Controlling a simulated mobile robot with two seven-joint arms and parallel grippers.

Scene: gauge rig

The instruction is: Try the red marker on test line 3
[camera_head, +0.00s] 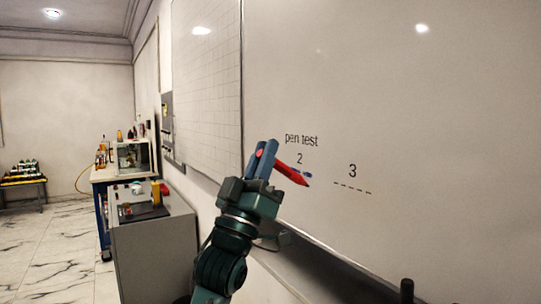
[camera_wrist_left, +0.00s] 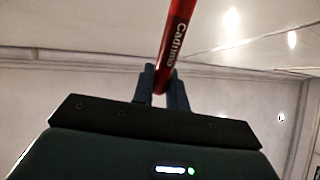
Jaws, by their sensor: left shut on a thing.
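My left gripper (camera_head: 266,156) is shut on the red marker (camera_head: 293,174) in front of the whiteboard (camera_head: 440,130). The marker points right and slightly down, its tip close to the marks under the number 2; I cannot tell whether it touches the board. In the left wrist view the marker's red barrel (camera_wrist_left: 176,38) with white lettering rises from between the fingers (camera_wrist_left: 163,88). Test line 3 (camera_head: 352,188) is a dashed line under the number 3, right of the marker, with no coloured stroke visible on it. My right gripper is not in view.
A grey cabinet (camera_head: 155,255) and a bench (camera_head: 105,174) with equipment stand at the left. A dark upright object (camera_head: 407,291) shows at the bottom right.

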